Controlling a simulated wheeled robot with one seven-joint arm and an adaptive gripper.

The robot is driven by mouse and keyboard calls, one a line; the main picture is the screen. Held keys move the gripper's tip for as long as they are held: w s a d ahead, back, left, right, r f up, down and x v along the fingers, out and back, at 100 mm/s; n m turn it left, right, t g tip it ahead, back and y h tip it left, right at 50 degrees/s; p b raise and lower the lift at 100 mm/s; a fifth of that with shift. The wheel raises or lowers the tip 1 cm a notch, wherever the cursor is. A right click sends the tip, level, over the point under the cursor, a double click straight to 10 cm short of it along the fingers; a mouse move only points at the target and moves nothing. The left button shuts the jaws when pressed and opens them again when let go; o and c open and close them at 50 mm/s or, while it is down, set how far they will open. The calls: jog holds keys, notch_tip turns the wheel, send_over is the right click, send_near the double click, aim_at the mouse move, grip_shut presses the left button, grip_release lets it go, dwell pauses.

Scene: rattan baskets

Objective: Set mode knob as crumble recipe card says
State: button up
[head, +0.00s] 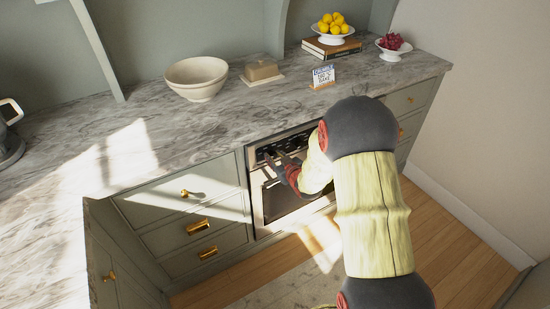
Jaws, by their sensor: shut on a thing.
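The oven (280,205) is built in under the marble counter, with a dark control strip along its top. My gripper (272,163) reaches in from the right at this strip. It is shut on a knob there; the knob is mostly hidden by the fingers, and I cannot tell which knob it is or where it points. A small white recipe card (323,75) with a blue heading stands on a wooden holder on the counter above the oven. Its print is too small to read with certainty.
On the marble counter (240,118) stand a cream bowl (197,78), a butter dish (262,72), books under a stand of lemons (334,27) and a dish of red fruit (392,46). Drawers with brass handles flank the oven. My arm covers the area right of the oven.

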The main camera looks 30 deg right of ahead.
jog(key=shift+p, duration=0.5)
jog(key=m+y+p, duration=0.1)
jog(key=p, duration=0.1)
jog(key=m+y+p, duration=0.1)
jog(key=p, duration=0.2)
jog(key=shift+d+r+m, duration=0.2)
jog(key=shift+m, duration=0.1)
jog(key=m+y+p, duration=0.1)
jog(key=p, duration=0.2)
jog(key=shift+d+f+m+y+p, duration=0.2)
jog(key=shift+m+y+p, duration=0.5)
jog(key=shift+m+p, duration=0.55)
jog(key=shift+f, duration=0.1)
jog(key=o, duration=1.1)
jog(key=shift+c, duration=0.2)
jog(key=shift+o, duration=0.5)
jog(key=shift+s, duration=0.1)
